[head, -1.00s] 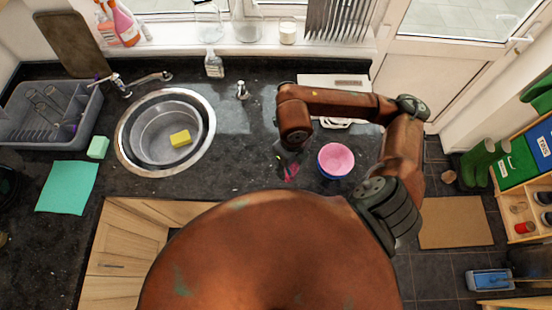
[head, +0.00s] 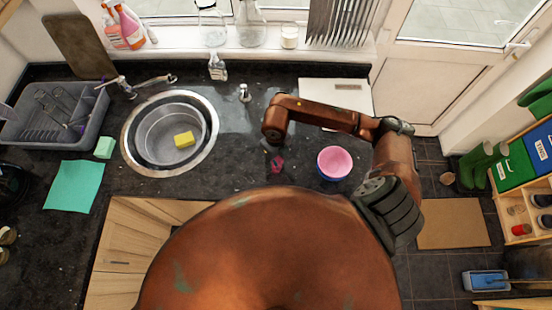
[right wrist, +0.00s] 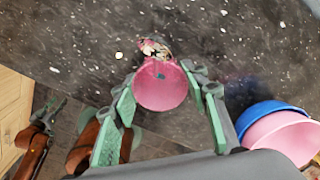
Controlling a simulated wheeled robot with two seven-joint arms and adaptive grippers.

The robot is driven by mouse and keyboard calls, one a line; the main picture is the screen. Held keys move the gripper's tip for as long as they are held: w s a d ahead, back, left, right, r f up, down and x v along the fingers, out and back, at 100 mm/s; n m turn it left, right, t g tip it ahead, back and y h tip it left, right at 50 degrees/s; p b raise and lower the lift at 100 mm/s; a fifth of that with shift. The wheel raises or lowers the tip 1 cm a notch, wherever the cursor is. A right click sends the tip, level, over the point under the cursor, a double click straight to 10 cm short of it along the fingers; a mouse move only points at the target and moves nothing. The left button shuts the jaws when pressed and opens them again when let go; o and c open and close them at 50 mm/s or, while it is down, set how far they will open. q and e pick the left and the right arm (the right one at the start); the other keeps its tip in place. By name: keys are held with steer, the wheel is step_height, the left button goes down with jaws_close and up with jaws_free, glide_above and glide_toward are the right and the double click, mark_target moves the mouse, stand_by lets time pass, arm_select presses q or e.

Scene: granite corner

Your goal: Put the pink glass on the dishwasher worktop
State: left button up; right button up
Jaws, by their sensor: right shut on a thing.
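My right gripper (right wrist: 162,88) is shut on the pink glass (right wrist: 160,86), seen from above in the right wrist view with its round mouth between the green finger pads. In the head view my right gripper (head: 272,152) is small and dark, over the dark speckled worktop (head: 230,180) to the right of the sink. The pink glass (head: 277,165) shows just below it there. I cannot tell whether the glass touches the worktop.
A pink bowl (head: 335,160) in a blue bowl (head: 335,178) stands right of the glass. A steel sink (head: 127,150) with a yellow sponge (head: 184,138) is to the left. A white board (head: 335,92) lies behind the arm. Worktop between sink and gripper is clear.

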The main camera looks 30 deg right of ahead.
steer(key=shift+f, duration=0.1)
steer(key=shift+f+b, duration=0.15)
steer(key=shift+b, duration=0.15)
steer(key=o, duration=1.2)
steer(key=shift+o, duration=0.2)
steer(key=shift+r, duration=0.4)
step_height(320, 180, up, 12)
steer(key=b, duration=0.2)
steer(key=shift+f, duration=0.15)
